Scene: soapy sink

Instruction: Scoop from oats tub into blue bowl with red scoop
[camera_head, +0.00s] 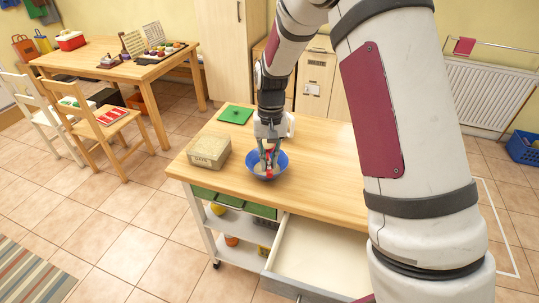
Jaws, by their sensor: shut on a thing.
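The blue bowl (282,163) stands on the wooden top of the trolley. My gripper (269,160) points down right over the bowl, shut on the red scoop (270,170). Only a small red part shows between and below the fingers. The scoop's lower end is in or just above the bowl; I cannot tell which. Something pale shows at the bowl's inside, partly hidden by the gripper. The oats tub (209,151), a translucent box filled with pale stuff, stands left of the bowl and apart from it.
A green lid (235,115) lies flat behind the tub. The wooden worktop (320,190) is clear right of the bowl. An open empty drawer (315,255) sticks out at the front. A dining table (115,65) and chairs stand far left.

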